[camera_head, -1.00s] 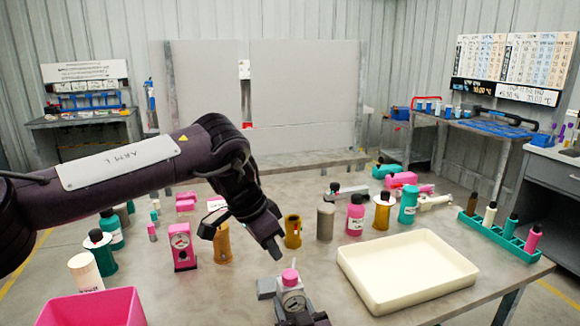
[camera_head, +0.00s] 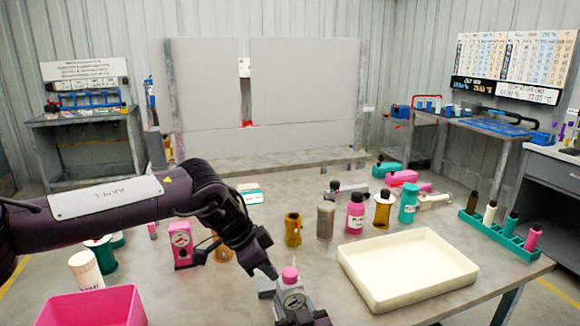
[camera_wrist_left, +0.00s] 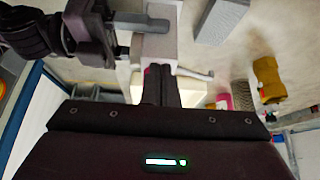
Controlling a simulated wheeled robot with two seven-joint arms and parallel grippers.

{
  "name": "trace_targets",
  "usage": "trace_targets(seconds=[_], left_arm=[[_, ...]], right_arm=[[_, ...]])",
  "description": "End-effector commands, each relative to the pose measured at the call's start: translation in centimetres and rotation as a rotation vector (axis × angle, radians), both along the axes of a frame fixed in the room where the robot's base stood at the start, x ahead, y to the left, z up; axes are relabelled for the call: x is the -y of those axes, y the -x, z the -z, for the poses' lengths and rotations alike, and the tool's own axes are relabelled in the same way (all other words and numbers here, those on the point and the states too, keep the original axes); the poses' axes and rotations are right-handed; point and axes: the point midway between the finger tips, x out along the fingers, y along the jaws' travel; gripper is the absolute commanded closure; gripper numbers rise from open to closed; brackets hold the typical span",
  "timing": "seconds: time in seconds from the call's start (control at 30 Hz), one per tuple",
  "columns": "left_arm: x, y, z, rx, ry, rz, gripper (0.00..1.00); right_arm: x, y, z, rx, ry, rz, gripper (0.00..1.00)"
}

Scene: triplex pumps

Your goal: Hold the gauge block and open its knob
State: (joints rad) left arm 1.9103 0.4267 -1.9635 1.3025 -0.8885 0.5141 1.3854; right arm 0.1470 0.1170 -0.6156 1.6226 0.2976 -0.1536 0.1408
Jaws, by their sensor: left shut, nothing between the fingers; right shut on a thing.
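In the left wrist view the closed fingers (camera_wrist_left: 160,88) point at the pale block (camera_wrist_left: 152,48) and mostly cover the knob.
A cream tray (camera_head: 455,262) lies to the right and a pink bin (camera_head: 85,308) at the front left. A teal rack (camera_head: 500,236) with bottles is at the right edge.

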Motion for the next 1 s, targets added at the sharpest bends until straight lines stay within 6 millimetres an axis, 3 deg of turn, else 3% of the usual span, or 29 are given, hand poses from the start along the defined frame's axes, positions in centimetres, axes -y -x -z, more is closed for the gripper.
trace_targets(seconds=[1.0], left_arm=[[0.73,-0.18,-0.01,0.001,0.000,0.000,1.00]], right_arm=[[-0.05,0.03,0.03,-0.001,-0.001,-0.001,0.90]])
